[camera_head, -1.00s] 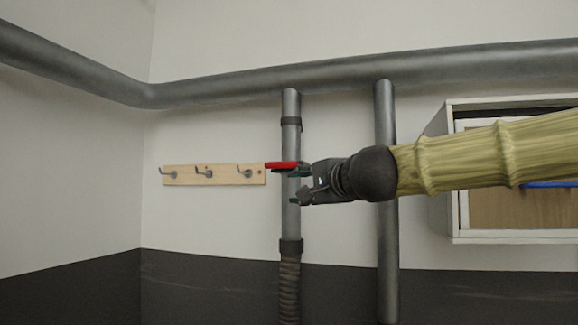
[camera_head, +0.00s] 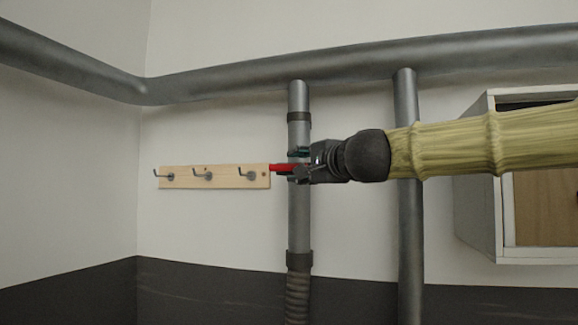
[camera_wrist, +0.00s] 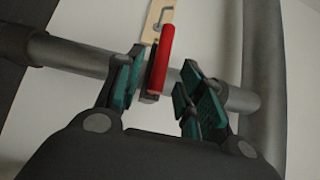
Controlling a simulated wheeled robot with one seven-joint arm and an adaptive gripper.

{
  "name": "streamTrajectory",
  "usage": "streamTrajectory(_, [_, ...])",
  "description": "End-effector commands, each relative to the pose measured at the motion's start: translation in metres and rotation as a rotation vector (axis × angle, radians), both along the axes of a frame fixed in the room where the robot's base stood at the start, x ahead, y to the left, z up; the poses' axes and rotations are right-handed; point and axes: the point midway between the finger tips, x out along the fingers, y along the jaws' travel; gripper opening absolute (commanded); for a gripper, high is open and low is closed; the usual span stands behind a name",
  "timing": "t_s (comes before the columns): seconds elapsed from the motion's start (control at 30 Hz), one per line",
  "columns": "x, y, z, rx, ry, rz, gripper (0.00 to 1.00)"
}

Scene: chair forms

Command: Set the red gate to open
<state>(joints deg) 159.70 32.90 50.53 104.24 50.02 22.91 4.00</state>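The red gate is a red handle (camera_head: 281,168) on a grey vertical pipe (camera_head: 299,222). In the head view it lies about level and sticks out to the left of the pipe. My gripper (camera_head: 297,166) is at the pipe, with one finger above the handle and one below. In the wrist view the red handle (camera_wrist: 162,60) shows between the green finger pads of my gripper (camera_wrist: 163,88), near the left pads, with a clear gap to the right ones. The gripper is open. The handle's base is partly hidden by the fingers in the head view.
A wooden hook rail (camera_head: 213,181) is on the wall just left of the handle. A second vertical pipe (camera_head: 408,235) stands behind my arm. A thick pipe (camera_head: 350,70) runs across above. A white open cabinet (camera_head: 478,200) is at the right.

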Motion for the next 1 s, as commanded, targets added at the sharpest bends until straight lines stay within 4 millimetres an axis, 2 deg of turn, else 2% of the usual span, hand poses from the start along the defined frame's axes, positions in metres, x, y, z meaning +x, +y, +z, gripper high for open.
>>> streamTrajectory(0.3, [0.033,0.019,0.001,-0.001,0.002,0.002,0.38])
streamTrajectory(0.5, [0.047,0.027,0.0,-0.001,0.002,0.003,0.38])
streamTrajectory(0.97, [0.054,0.03,-0.001,0.0,0.001,0.004,0.38])
streamTrajectory(1.0, [0.054,0.03,-0.001,0.0,0.001,0.004,0.34])
